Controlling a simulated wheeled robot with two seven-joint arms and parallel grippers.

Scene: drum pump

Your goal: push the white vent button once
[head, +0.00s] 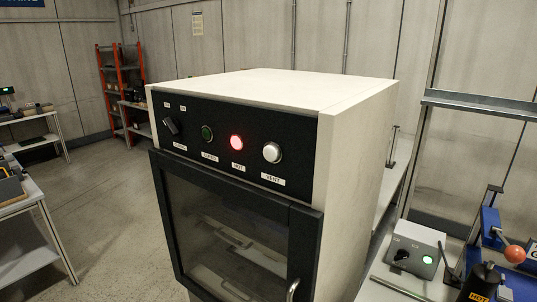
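The white vent button (272,153) is a round knob at the right end of the black control panel (220,172) on a cream cabinet (358,150). A label reading VENT sits below it. To its left are a lit red lamp (236,143) labelled HOT, a dark green round lamp or button (207,133) and a black rotary knob (171,126). Nothing touches the vent button. Neither of my grippers shows in the head view.
The cabinet's dark-framed glass door (225,235) is shut, with a metal handle (292,290) at its lower right. On the right bench stand a grey box (414,248) with a lit green lamp and a blue device (490,225). Open floor (105,195) lies left.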

